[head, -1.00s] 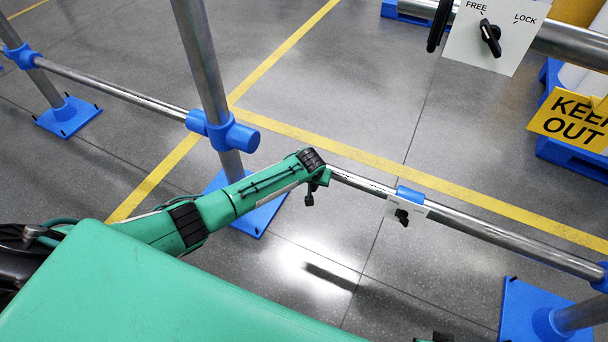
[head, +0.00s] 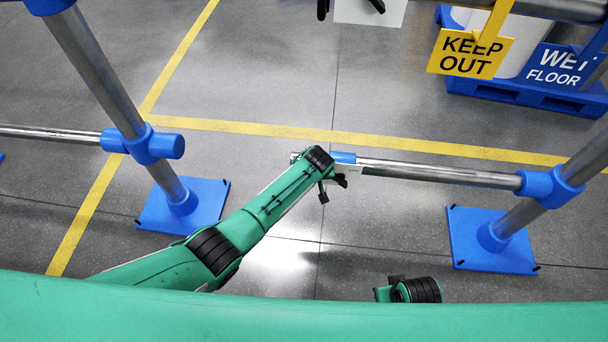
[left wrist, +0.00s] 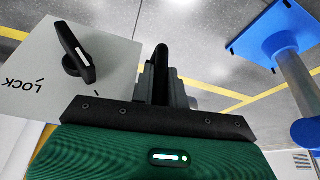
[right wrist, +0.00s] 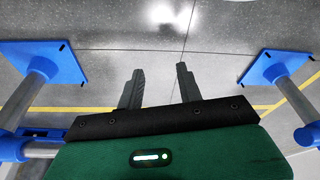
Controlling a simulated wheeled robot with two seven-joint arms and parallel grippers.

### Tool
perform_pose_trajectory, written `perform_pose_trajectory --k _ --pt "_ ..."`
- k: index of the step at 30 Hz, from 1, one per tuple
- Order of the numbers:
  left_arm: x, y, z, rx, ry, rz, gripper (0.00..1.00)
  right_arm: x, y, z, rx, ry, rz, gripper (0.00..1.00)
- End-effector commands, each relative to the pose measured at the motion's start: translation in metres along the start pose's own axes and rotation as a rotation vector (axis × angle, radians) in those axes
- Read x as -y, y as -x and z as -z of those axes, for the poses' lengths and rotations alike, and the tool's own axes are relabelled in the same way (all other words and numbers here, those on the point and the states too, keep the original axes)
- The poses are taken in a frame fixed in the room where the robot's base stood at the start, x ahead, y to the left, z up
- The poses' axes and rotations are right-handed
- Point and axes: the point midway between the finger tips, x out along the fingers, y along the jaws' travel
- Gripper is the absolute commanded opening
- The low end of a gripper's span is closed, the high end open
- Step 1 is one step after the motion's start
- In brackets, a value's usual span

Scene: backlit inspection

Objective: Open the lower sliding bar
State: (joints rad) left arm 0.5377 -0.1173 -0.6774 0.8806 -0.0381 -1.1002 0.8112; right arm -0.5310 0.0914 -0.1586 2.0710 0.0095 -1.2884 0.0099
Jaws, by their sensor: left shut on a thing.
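The lower sliding bar (head: 297,157) is a thin metal rod, mostly behind my left gripper. It runs right into a thicker metal tube (head: 440,172) held by the right post. A wide gap separates its left end from the left post's blue collar (head: 160,146). A blue sleeve (head: 343,157) and white lock plate (left wrist: 110,45) with a black knob (left wrist: 76,52) sit close by the gripper; the knob points away from LOCK. My left gripper (left wrist: 165,75) is shut on the bar's black handle (left wrist: 161,58). My right gripper (right wrist: 158,80) is open and empty.
Two posts stand on blue base plates (head: 490,240). An upper tube (head: 560,8) with its own white plate (head: 370,10) crosses at the top right. A yellow KEEP OUT sign (head: 470,52) and a blue pallet (head: 530,92) stand beyond. The floor between the posts is clear.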

Motion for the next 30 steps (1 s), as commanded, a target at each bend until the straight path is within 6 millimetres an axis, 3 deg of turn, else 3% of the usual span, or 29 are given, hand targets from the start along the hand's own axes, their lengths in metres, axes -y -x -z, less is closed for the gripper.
perform_pose_trajectory --k 10,11,14,23,28,30 --pt "-0.002 0.001 0.001 -0.003 0.0 -0.001 0.0 -0.001 0.0 0.0 0.001 0.0 -0.001 0.36" --pt "-0.002 0.001 0.001 -0.003 0.0 -0.001 0.16 -0.001 0.0 0.0 0.001 0.0 -0.001 0.36" --pt "-0.001 0.001 0.001 -0.003 0.0 -0.001 0.36 -0.001 0.0 0.0 0.001 0.001 -0.001 0.36" --pt "-0.001 0.001 0.0 -0.001 0.0 0.0 0.36 0.0 0.001 -0.002 0.001 0.0 0.0 0.36" --pt "-0.002 0.013 0.001 -0.001 0.0 -0.002 0.36 0.0 0.002 -0.001 -0.004 0.0 0.0 0.36" --pt "-0.002 0.023 0.001 -0.002 0.001 -0.003 0.36 0.002 -0.012 -0.007 0.021 -0.001 0.003 0.36"
